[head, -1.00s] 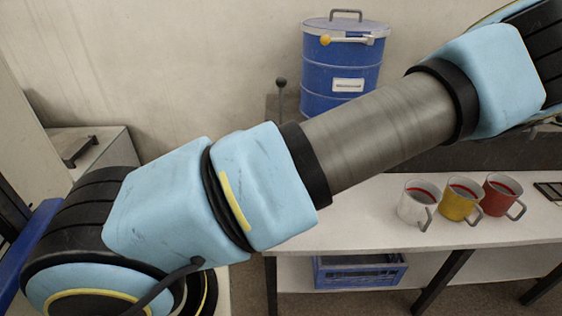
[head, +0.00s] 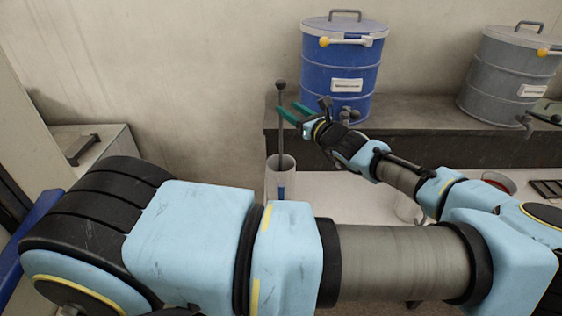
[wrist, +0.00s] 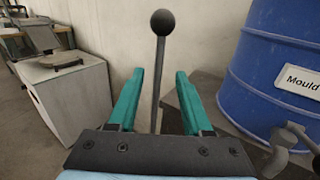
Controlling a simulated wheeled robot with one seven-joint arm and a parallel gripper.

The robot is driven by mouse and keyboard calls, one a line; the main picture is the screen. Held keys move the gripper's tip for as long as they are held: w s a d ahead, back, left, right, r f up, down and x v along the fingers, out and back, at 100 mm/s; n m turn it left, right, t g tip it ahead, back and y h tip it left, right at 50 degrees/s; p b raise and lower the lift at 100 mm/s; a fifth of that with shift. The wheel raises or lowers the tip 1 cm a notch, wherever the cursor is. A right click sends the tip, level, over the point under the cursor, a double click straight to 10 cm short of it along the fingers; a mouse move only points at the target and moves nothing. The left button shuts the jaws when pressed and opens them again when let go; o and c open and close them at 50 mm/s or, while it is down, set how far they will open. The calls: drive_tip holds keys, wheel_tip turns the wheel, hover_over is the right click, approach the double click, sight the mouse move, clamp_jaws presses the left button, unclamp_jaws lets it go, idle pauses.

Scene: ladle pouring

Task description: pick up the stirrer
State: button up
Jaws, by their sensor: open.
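The stirrer (head: 281,92) is a thin dark rod with a round ball on top. In the wrist view the stirrer (wrist: 160,60) shows between the two spread fingers of my gripper (wrist: 160,72). The rod's lower part is hidden behind the gripper's base in the wrist view.
A blue drum (head: 340,75) with a valve stands on the grey shelf (head: 430,120) just behind my gripper, and a grey drum (head: 508,75) stands farther right. My arm hides much of the table and the mugs, including a red one (head: 498,180). The wall behind the stirrer is clear.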

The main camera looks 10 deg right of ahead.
sight(281, 104)
drive_tip(key=p+x, duration=0.2)
drive_tip(key=x, duration=0.3)
drive_tip(key=shift+s+a+f, duration=0.1)
drive_tip(key=shift+f, duration=0.05)
clamp_jaws()
idle(1.2)
